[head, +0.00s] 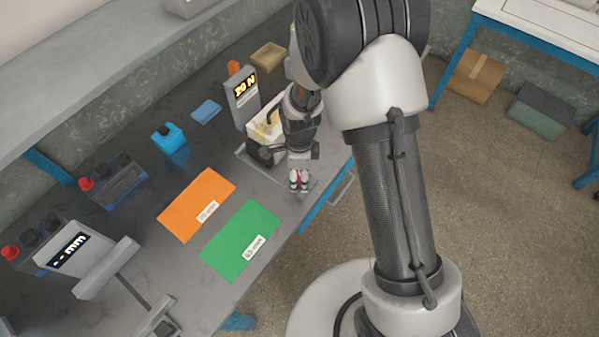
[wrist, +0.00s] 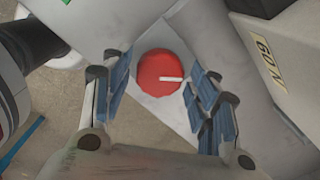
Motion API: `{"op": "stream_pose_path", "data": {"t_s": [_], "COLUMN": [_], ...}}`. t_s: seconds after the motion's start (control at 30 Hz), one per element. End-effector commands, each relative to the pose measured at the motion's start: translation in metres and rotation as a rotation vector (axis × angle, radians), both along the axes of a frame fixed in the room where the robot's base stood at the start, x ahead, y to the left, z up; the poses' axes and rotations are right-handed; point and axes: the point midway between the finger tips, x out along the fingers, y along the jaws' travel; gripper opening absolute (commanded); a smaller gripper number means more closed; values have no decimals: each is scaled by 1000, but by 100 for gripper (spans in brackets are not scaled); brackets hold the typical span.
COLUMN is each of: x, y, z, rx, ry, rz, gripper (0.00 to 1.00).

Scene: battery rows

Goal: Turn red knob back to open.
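The red knob (wrist: 157,75) is round and shows in the wrist view with a white mark pointing right. It sits on a pale grey plate (wrist: 180,25). My gripper (wrist: 160,88) is open, with its blue-padded fingers on the left and right of the knob. The right finger looks very near the knob's edge; I cannot tell whether it touches. In the head view my gripper (head: 298,181) is low at the bench's right edge, with a bit of red between its fingers. The knob is mostly hidden there.
A grey stand (head: 241,98) with a lit display and a pale block (wrist: 295,50) marked with "N" are close to my gripper.

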Motion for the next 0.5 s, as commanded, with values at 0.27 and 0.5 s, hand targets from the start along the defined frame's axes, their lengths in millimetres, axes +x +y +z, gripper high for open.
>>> {"op": "stream_pose_path", "data": {"t_s": [0.27,0.5], "x": [0,0], "y": [0,0], "z": [0,0], "rx": [0,0], "ry": [0,0], "rz": [0,0], "gripper": [33,18]}}
